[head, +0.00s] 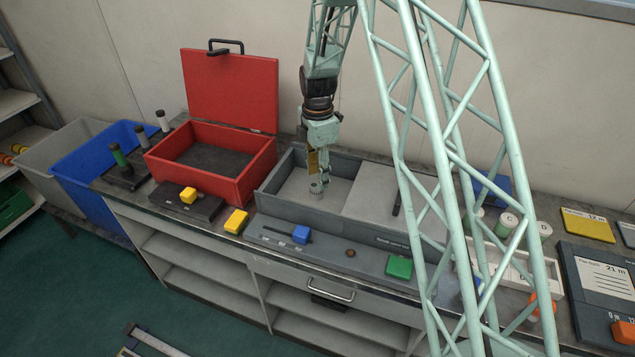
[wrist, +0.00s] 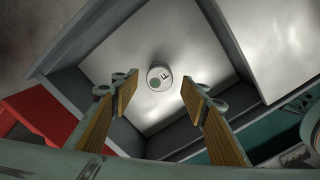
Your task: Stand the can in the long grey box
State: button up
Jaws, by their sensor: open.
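The long grey box (head: 268,201) stands on the bench, its left part open and its right part covered by a flat grey panel (head: 381,205). A small pale can (head: 316,189) stands upright on the floor of the open part. Its round top, with a letter and a green dot, faces up in the wrist view (wrist: 159,77). My gripper (head: 319,174) is directly above the can, pointing down into the box. In the wrist view its two fingers (wrist: 160,92) are apart on either side, with the can beyond the tips and free of them.
A red box (head: 205,192) with its lid raised stands left of the grey box. A sloped panel with a blue knob (head: 301,234) and green block (head: 399,267) lies in front. The grey box walls surround my gripper.

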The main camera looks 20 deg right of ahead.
notch_tip(320, 180, up, 7)
dwell(0.5)
dwell(0.8)
